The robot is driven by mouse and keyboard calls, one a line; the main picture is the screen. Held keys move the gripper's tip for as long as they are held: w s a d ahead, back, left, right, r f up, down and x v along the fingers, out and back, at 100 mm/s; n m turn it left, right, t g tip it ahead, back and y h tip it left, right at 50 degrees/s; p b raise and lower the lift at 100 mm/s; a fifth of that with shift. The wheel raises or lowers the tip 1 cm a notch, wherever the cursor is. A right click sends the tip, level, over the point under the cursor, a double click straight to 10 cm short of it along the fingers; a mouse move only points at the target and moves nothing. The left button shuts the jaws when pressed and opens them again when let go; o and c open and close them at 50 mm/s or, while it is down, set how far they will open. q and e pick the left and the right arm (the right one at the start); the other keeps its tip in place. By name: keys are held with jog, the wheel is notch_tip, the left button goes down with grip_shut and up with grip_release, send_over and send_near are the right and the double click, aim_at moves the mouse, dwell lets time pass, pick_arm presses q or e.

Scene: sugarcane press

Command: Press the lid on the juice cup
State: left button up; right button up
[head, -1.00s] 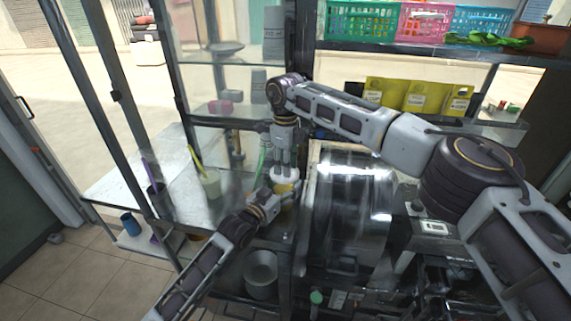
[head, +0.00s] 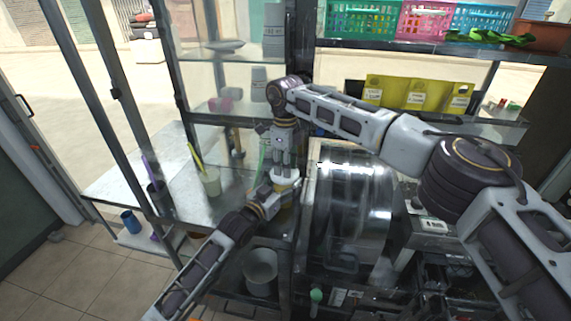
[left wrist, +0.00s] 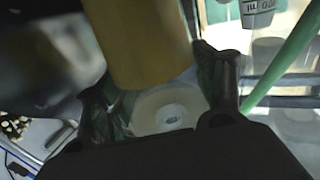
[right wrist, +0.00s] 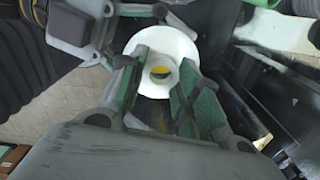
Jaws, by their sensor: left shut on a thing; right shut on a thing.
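The juice cup (head: 284,213) is yellow and stands upright beside the press, partly hidden by my left gripper (head: 273,197). In the left wrist view the cup (left wrist: 140,45) sits between the fingers, which are shut on it. The white lid (head: 286,183) is at the cup's top, below the fingers of my right gripper (head: 283,168). In the right wrist view the round lid (right wrist: 183,48) is between the green-padded fingers, which are shut on it. Yellow shows through its centre hole. I cannot tell whether the lid is fully seated on the rim.
The metal press drum (head: 350,215) stands close on the right. A pale cup with a yellow-green straw (head: 211,183) stands on the counter at left. A grey bucket (head: 261,272) is below. Yellow boxes (head: 415,95) and baskets (head: 425,22) fill the right shelves.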

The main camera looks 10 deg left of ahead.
jog(key=shift+f, duration=0.1)
jog(key=o, duration=0.7)
notch_tip(320, 180, up, 12)
dwell(0.7)
pick_arm(q)
jog(key=o, duration=1.5)
jog(key=shift+s+a, duration=0.1)
jog(key=shift+s, duration=0.05)
